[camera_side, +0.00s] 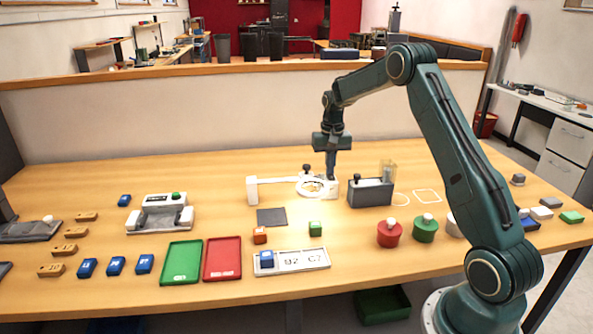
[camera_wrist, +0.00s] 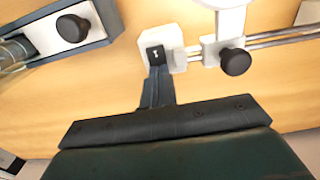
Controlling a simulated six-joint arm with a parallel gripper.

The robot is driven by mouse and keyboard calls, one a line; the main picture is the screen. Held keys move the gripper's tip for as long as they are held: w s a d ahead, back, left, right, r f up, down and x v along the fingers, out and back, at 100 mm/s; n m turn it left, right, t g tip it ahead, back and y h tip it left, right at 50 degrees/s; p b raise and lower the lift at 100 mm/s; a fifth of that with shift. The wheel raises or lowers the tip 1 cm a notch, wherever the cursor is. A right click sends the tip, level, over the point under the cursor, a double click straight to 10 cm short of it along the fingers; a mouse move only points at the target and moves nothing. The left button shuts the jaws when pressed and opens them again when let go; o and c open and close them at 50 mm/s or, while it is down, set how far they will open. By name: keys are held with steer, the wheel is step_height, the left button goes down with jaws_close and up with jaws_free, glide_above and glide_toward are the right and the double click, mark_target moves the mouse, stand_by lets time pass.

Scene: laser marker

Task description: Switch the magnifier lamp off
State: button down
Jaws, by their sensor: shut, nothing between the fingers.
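The magnifier lamp is white, with a ring head (camera_side: 311,186) on a horizontal arm between two white blocks in the side view. In the wrist view its white end block (camera_wrist: 172,38) carries a black rocker switch (camera_wrist: 155,54) with a small white mark. A black knob (camera_wrist: 235,62) sits on the lamp's rail, and part of the white ring (camera_wrist: 228,16) shows at the top edge. My gripper (camera_side: 331,178) is shut and empty, pointing down at the lamp's right end. In the wrist view its fingertips (camera_wrist: 157,74) are at the switch's near edge; contact cannot be told.
A grey box (camera_side: 370,194) with a black knob stands just right of the lamp, close to my gripper. A dark flat pad (camera_side: 271,217) lies in front. Red (camera_side: 390,234) and green (camera_side: 425,229) knobbed pots stand front right. The table between pad and lamp is clear.

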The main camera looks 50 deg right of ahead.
stand_by(0.3)
steer(key=shift+r, duration=3.45)
